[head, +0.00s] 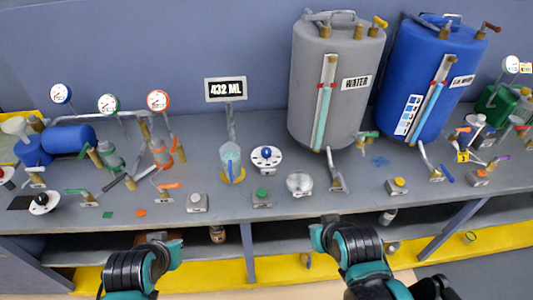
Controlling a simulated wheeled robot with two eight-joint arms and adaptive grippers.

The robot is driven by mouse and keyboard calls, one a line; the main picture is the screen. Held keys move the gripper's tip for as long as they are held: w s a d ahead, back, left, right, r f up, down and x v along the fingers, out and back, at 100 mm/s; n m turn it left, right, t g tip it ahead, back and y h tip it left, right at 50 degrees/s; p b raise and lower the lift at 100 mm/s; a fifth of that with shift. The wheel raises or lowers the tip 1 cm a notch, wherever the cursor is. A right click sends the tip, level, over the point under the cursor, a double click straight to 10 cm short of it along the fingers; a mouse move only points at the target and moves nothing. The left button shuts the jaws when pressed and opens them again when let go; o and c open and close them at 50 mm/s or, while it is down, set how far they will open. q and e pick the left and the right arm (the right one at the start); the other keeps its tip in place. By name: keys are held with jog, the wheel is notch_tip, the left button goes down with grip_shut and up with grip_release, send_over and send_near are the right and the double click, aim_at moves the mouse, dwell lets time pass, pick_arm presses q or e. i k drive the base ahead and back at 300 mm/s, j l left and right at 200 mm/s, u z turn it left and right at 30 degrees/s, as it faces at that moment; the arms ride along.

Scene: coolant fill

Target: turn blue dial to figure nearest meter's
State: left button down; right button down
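The blue dial (267,154) is a round white plate with a blue knob, on the bench near its middle. Its figures are too small to read. The meter sign (226,89) stands on a post behind it and reads 432 ML. A clear cup with bluish content (231,160) stands on a yellow ring below the sign. My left gripper (171,252) is in front of the bench at lower left, apart from the dial. My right gripper (320,235) is in front of the bench edge, below and right of the dial. Neither gripper's fingers show clearly.
A grey WATER tank (306,85) and a blue tank (408,75) stand at back right. Gauges and pipes fill the left. A lower shelf runs under the bench.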

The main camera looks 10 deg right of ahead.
aim_at(265, 152)
jog(key=i+l, duration=0.2)
jog(key=i, duration=0.2)
jog(key=i+l, duration=0.25)
jog(key=i, duration=0.15)
jog(key=z, duration=0.05)
